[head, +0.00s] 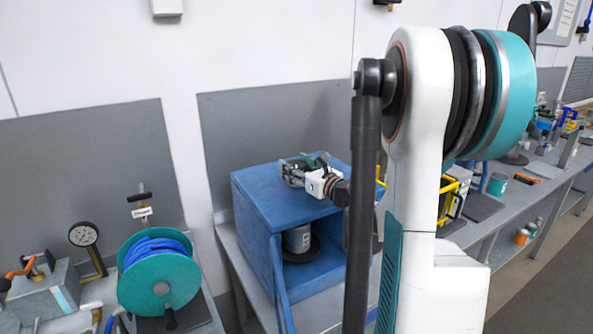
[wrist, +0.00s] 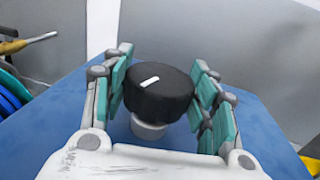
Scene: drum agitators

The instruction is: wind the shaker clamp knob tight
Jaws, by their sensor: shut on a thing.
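The shaker is a blue box (head: 258,205) on the bench in the head view, open at the front. A grey can (head: 298,239) stands inside it on a dark round plate. The clamp knob (wrist: 158,95) is a black round cap with a white mark on top, on a pale stem above the blue top in the wrist view. My gripper (wrist: 161,72) is shut on the knob, with teal-padded fingers on its left and right sides. In the head view my gripper (head: 306,170) is over the box top, and the knob is hard to make out there.
A blue door panel (head: 281,285) hangs open at the box's front. A teal reel (head: 157,285) with blue hose and a dial gauge (head: 84,236) stand to the left. My arm hides part of the bench to the right. A grey panel (head: 270,125) stands behind the box.

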